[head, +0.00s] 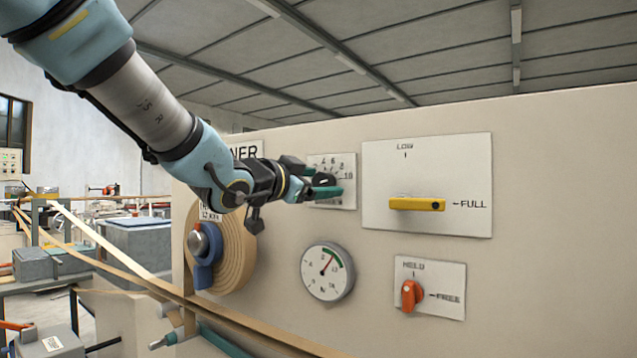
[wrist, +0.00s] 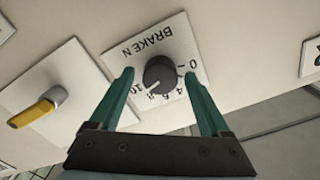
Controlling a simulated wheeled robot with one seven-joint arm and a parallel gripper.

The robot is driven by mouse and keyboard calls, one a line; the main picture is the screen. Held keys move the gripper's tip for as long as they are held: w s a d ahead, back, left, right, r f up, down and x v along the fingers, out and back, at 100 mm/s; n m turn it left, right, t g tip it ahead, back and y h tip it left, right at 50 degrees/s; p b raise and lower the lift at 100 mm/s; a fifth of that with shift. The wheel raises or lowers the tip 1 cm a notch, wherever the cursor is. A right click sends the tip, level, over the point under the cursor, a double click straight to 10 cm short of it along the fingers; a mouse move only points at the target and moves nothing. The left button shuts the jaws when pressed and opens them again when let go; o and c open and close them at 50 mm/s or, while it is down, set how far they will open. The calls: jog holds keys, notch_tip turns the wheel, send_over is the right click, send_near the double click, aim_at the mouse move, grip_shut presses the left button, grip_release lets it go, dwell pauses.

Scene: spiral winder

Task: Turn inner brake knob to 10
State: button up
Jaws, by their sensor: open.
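The brake knob (wrist: 160,73) is a round dark knob on a white dial plate (wrist: 126,52) lettered "BRAKE N", with numbers from 0 to 10 around it. A white mark on the knob faces the 8-to-10 side; its exact reading is too small to tell. My gripper (wrist: 159,75) is open, with one green finger on each side of the knob. Contact with the knob cannot be told. In the head view, my gripper (head: 328,190) is in front of the dial plate (head: 348,162) and partly covers the knob (head: 322,180).
A yellow lever (head: 417,204) on a LOW/FULL plate is right of the dial. Below are a round gauge (head: 326,272) and an orange HOLD/FREE knob (head: 411,295). A tape roll (head: 238,250) is at the left, under a partly hidden sign ending in "NER" (head: 246,151).

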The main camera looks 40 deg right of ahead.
jog(key=b+v, duration=0.1)
jog(key=v, duration=0.9)
jog(key=shift+a, duration=0.4)
jog(key=w+a+f+n+t+y+p, duration=0.2)
jog(key=w+a+f+n+t+y, duration=0.3)
jog(key=w+a+f+n+y, duration=1.05)
jog(key=s+a+f+n+g+y+p, duration=0.1)
jog(key=s+a+f+g, duration=0.3)
jog(key=a+f, duration=0.5)
jog(key=s+a+f+n+g+p, duration=0.1)
jog(key=s+a+f+n+g, duration=0.2)
jog(key=a+f, duration=0.6)
jog(key=s+a+g, duration=0.1)
jog(key=a, duration=0.4)
jog(key=shift+s+y, duration=0.35)
jog(key=shift+s, duration=0.05)
